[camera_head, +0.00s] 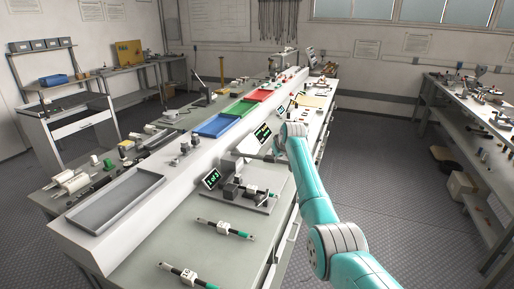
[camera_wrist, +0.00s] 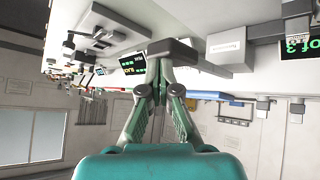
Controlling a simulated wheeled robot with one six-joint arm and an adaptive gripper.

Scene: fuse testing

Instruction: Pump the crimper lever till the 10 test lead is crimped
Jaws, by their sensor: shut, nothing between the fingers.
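The crimper (camera_head: 232,190) sits on a grey base plate on the bench in the head view. A test lead with a white label and dark end (camera_head: 272,194) lies at it; I cannot read its label or tell whether it is crimped. A small screen (camera_head: 211,178) beside it reads about "1 of 3"; part of this text also shows in the wrist view (camera_wrist: 300,45). My gripper (camera_wrist: 166,52) is shut, with its fingertips by a dark grey bar-like piece. I cannot tell whether this is the lever or whether they touch. In the head view my arm hides part of this area.
Two more labelled leads, one farther (camera_head: 223,229) and one nearer (camera_head: 189,275), lie on the bench front. An empty grey tray (camera_head: 115,203) is at left. Blue, green and red trays (camera_head: 217,126) stand on the raised ledge. Another screen (camera_head: 262,133) stands close to my arm.

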